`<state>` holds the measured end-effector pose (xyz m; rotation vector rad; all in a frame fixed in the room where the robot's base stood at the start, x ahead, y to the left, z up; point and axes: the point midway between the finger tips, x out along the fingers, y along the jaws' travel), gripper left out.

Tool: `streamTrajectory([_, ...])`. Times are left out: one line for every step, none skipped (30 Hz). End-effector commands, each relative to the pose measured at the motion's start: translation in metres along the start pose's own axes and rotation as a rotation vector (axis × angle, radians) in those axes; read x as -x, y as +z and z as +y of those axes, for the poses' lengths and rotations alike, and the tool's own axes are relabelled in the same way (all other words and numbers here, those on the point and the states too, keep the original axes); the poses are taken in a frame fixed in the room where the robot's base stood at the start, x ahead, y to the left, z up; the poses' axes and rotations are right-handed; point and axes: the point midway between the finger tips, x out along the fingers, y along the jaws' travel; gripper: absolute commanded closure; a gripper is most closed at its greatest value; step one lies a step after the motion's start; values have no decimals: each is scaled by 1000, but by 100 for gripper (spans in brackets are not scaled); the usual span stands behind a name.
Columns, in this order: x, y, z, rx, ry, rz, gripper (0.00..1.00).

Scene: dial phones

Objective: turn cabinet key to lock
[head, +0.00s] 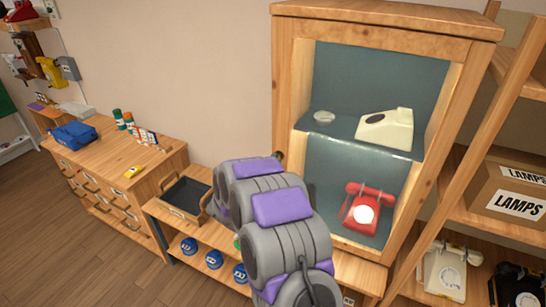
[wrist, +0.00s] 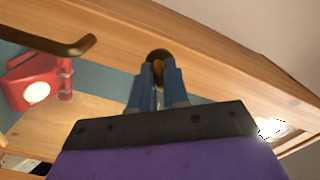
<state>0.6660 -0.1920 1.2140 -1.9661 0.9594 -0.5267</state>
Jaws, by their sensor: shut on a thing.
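The wooden cabinet (head: 285,100) stands in the middle of the head view, with a cream phone (head: 386,129) on its upper shelf and a red phone (head: 363,208) below. In the wrist view, the blue fingers of my gripper (wrist: 158,72) are shut on the key (wrist: 158,55), a round, brass-coloured piece at the cabinet's wooden frame (wrist: 215,62). The fingers hide part of the key, so its turn angle is hard to tell. In the head view, my arm hides the gripper and key.
A curved brass handle (wrist: 50,45) sits left of my fingers in the wrist view. An open shelf with LAMPS boxes (head: 515,195) stands close on the right. A drawer unit (head: 110,165) and a low bench with a dark tray (head: 185,196) are on the left.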

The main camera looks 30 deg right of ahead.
Motion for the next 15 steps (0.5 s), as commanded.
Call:
streamTrajectory([1, -1, 0, 48, 8, -5, 100])
streamTrajectory([1, -1, 0, 76, 8, -5, 100])
streamTrajectory([1, -1, 0, 114, 8, -6, 100])
streamTrajectory([1, 0, 0, 143, 8, -6, 100])
streamTrajectory([1, 0, 0, 171, 7, -7, 100])
streamTrajectory([1, 0, 0, 210, 7, -7, 100])
streamTrajectory([1, 0, 0, 240, 7, -8, 100])
streamTrajectory([1, 0, 0, 269, 7, -7, 100])
streamTrajectory([1, 0, 0, 307, 7, -7, 100])
streamTrajectory([1, 0, 0, 335, 7, -7, 100])
streamTrajectory([1, 0, 0, 363, 6, -7, 100])
streamTrajectory([1, 0, 0, 401, 6, -6, 100])
streamTrajectory([1, -1, -1, 429, 5, -6, 100])
streamTrajectory([1, -1, -1, 458, 5, -5, 100])
streamTrajectory([1, -1, -1, 495, 4, -5, 100])
